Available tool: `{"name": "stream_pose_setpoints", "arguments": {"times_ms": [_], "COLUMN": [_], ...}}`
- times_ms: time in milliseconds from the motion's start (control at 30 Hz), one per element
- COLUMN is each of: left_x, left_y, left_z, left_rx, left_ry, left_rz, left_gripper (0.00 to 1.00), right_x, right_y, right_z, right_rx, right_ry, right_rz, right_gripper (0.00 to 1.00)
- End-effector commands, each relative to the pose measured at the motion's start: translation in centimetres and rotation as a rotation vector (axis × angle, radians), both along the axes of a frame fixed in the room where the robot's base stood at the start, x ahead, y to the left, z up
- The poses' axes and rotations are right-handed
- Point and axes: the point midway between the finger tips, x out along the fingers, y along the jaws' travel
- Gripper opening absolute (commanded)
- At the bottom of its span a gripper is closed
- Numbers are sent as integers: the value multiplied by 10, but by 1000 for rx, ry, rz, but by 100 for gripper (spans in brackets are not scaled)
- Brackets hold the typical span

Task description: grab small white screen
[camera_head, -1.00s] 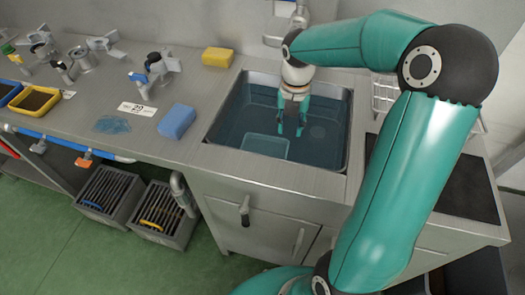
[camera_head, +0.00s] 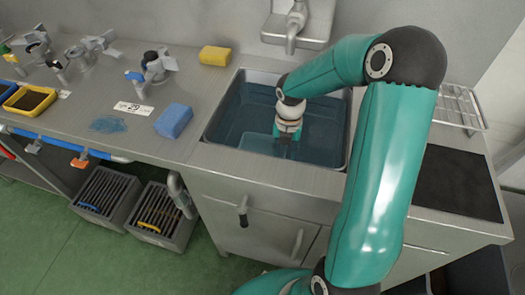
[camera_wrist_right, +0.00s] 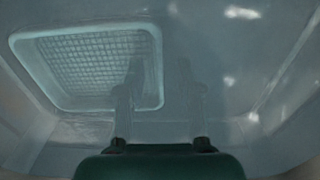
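The small white screen (camera_wrist_right: 95,62), a pale rounded frame with mesh inside, lies under the water in the sink in the right wrist view. In the head view its pale outline (camera_head: 257,143) shows faintly at the sink's near side. My right gripper (camera_wrist_right: 158,95) is down in the sink, its two fingers apart with nothing seen between them. Its left finger overlaps the screen's right edge in the wrist view; I cannot tell whether they touch. In the head view my right gripper (camera_head: 283,150) is at the screen's right end, its fingertips mostly hidden. My left gripper is out of view.
The steel sink (camera_head: 210,128) has raised walls around the gripper. A faucet (camera_head: 292,40) hangs behind it. A blue sponge (camera_head: 173,121), a yellow sponge (camera_head: 215,56) and a number 29 tag (camera_head: 133,109) lie on the counter left. A dark mat (camera_head: 455,183) and wire rack (camera_head: 460,108) are right.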

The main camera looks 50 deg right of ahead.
Motion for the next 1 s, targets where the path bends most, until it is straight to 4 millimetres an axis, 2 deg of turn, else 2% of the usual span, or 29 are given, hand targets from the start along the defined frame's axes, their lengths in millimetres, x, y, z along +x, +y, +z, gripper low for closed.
{"name": "stream_pose_setpoints", "arguments": {"times_ms": [133, 333, 800, 1000], "left_x": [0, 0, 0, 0], "left_y": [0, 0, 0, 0], "left_z": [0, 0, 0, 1], "left_rx": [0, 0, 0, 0], "left_ry": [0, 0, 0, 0], "left_rz": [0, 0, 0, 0], "left_gripper": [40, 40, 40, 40], "right_x": [0, 0, 0, 0], "right_y": [0, 0, -1, -1], "right_z": [0, 0, 2, 12], "right_rx": [0, 0, -1, -3], "right_ry": [0, 0, 0, -3], "right_rz": [0, 0, -1, -1], "right_gripper": [34, 0, 0, 0]}}
